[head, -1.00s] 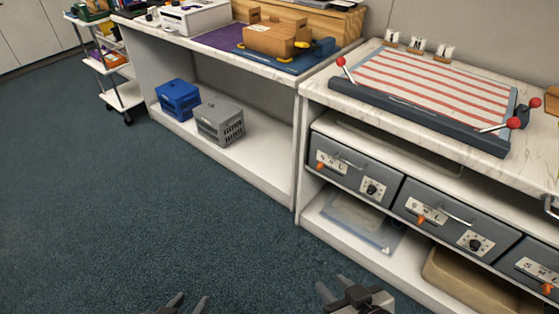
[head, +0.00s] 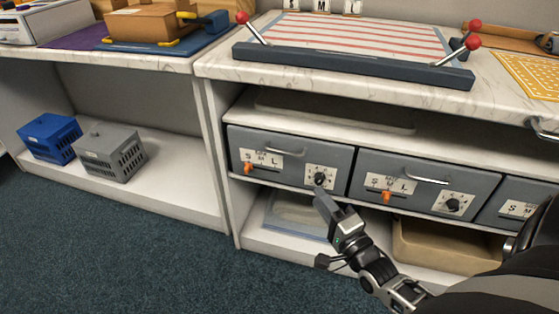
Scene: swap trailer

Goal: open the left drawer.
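The left drawer (head: 233,143) is a grey front in the shelf unit, in the head view. It looks shut, level with the drawer beside it. It has a metal bar handle (head: 285,152), an orange lever (head: 249,168) under an S M L label and a black dial (head: 320,179) on a white plate. My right gripper (head: 320,228) is in front of and below the dial side of this drawer. Its fingers are spread with nothing between them. One finger overlaps the drawer's lower edge in the picture; I cannot tell if it touches. My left gripper is out of view.
A middle drawer (head: 405,200) and a right drawer (head: 499,205) sit alongside. A marble top (head: 225,66) overhangs them, with a striped board and red-knobbed levers. A beige bin (head: 440,245) and a clear tray (head: 290,213) are on the lower shelf. The floor at left is free.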

